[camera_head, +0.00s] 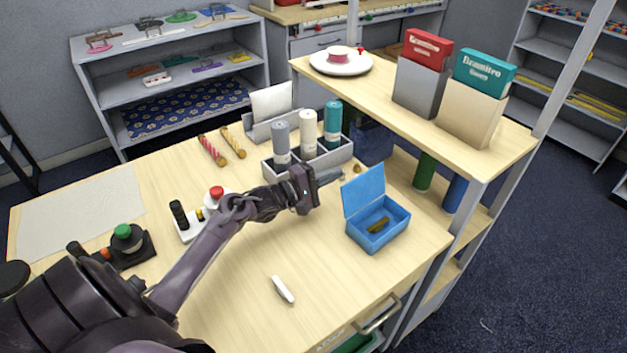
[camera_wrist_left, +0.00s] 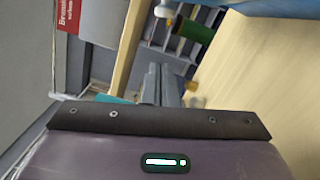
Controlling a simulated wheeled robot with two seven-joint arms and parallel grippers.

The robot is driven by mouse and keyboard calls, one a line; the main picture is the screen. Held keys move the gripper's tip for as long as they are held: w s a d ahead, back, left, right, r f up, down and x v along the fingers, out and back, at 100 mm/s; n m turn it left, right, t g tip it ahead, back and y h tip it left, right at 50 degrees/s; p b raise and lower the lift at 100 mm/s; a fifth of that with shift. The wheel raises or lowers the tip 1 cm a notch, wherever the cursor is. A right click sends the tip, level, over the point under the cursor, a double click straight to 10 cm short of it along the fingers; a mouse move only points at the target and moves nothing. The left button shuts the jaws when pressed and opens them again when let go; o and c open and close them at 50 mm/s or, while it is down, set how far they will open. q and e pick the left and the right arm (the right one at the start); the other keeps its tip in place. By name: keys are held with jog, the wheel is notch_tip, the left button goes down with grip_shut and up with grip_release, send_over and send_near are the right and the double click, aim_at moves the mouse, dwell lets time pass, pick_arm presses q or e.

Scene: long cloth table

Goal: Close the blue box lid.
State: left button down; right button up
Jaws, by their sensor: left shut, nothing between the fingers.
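The blue box (camera_head: 376,229) stands on the right part of the table with its lid (camera_head: 363,191) raised, leaning up at the box's left and back side. In the left wrist view the shut fingers (camera_wrist_left: 162,84) point away from the camera, and a blue edge (camera_wrist_left: 275,8) shows at the top right. My right gripper is not in view.
A grey holder (camera_head: 310,160) with several rolls stands behind my left gripper. A raised shelf (camera_head: 420,110) with boxes stands behind the blue box. A white marker-like item (camera_head: 283,290) lies on the front table. The table between it and the box is clear.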

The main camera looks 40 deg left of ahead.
aim_at(361, 188)
pick_arm(q)
jog(key=d, duration=0.2)
jog(key=s+d+r+p, duration=0.1)
jog(key=shift+d, duration=0.3)
